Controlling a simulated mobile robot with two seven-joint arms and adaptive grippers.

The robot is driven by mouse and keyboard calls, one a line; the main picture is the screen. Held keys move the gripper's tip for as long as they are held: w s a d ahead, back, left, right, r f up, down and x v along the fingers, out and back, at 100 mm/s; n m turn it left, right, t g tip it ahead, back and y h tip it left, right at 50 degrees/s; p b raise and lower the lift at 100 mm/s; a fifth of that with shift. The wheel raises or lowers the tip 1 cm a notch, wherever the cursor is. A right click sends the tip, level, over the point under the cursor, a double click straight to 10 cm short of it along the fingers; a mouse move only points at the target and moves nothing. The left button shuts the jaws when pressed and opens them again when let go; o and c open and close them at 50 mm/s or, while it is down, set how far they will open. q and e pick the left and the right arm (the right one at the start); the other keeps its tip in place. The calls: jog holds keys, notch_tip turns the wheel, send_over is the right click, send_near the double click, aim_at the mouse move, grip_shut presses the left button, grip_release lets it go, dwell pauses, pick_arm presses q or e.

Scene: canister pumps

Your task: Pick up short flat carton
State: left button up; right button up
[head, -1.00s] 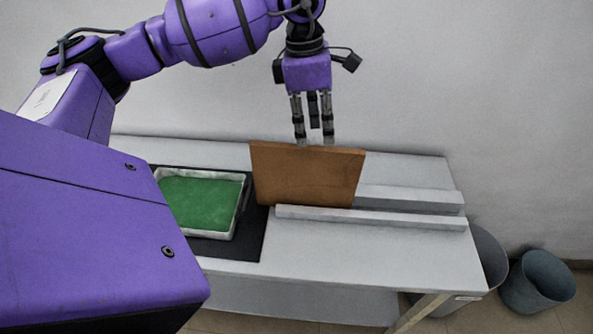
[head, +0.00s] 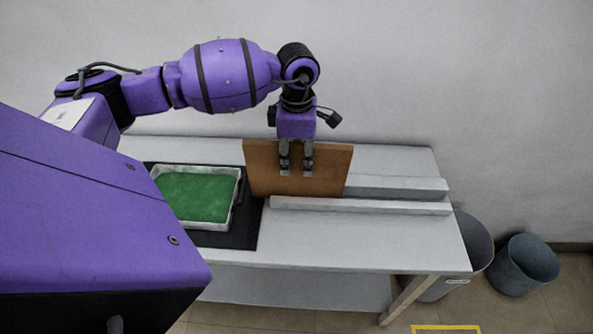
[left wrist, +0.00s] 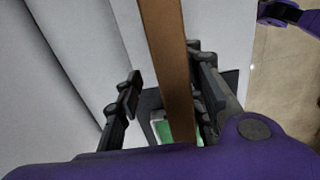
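The flat brown carton (head: 328,172) stands on edge on the grey table, between pale rails. My left gripper (head: 296,166) is lowered over its top edge, with two fingers showing in front of its broad face. In the left wrist view, the carton (left wrist: 167,45) runs between the fingers of the open gripper (left wrist: 165,85). A clear gap shows on the left finger's side; the right fingers are close to the carton, and contact cannot be told. My right gripper is not seen.
A white tray with a green inside (head: 233,217) lies on a black mat (head: 251,232) left of the carton. A pale rail (head: 390,206) runs along the table in front. Bins (head: 525,268) stand on the floor at right. The table's right front is clear.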

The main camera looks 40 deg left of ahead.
pick_arm(q)
grip_shut()
dwell(0.3)
